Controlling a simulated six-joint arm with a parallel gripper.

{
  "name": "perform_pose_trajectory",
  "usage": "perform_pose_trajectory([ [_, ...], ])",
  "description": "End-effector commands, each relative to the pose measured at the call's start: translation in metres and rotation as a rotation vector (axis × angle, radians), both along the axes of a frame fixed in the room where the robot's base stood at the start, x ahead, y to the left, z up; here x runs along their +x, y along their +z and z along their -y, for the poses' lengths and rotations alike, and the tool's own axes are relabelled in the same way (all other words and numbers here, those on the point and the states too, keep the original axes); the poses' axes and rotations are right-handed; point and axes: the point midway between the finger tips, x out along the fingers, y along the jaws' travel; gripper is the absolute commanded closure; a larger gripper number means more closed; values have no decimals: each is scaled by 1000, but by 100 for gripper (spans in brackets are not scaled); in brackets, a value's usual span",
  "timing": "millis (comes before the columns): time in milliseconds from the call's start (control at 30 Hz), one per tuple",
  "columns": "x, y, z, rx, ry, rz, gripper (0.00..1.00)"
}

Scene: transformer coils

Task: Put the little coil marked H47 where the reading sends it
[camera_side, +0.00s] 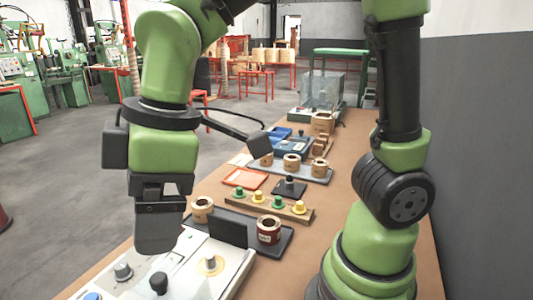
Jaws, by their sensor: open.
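Several coils show in the side view. Three tan coils, at left (266,158), middle (291,162) and right (319,168), stand on a grey tray (262,172). Another tan coil (203,209) and a dark red coil (269,230) stand on a dark tray (286,246), on either side of a black upright plate (228,232). Their markings are too small to read, so I cannot tell which is H47. My gripper (158,238) is open, pointing down over the near left, above the white instrument panel (232,281). I see nothing held, but the space between its fingers is hidden.
The panel carries knobs and a post (210,264). Behind the dark tray are a wooden strip (228,200) with green and yellow knobs, an orange-red tray (245,178) and a small black device (289,188). Blue equipment (292,146) and a clear box (322,90) stand farther back.

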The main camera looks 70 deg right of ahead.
Motion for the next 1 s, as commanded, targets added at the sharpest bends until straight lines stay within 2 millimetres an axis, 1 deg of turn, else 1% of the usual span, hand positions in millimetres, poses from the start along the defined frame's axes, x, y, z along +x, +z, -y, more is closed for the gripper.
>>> perform_pose_trajectory([
  [33,-5,17,23,53,-150,25,14],
  [100,-17,32,50,126,-356,46,14],
  [200,-38,47,81,233,-634,77,14],
  [333,-65,54,107,360,-921,113,14],
  [433,-78,54,116,432,-1066,134,14],
  [567,-87,53,122,480,-1157,146,14],
  [1000,-88,53,122,487,-1171,146,14],
])
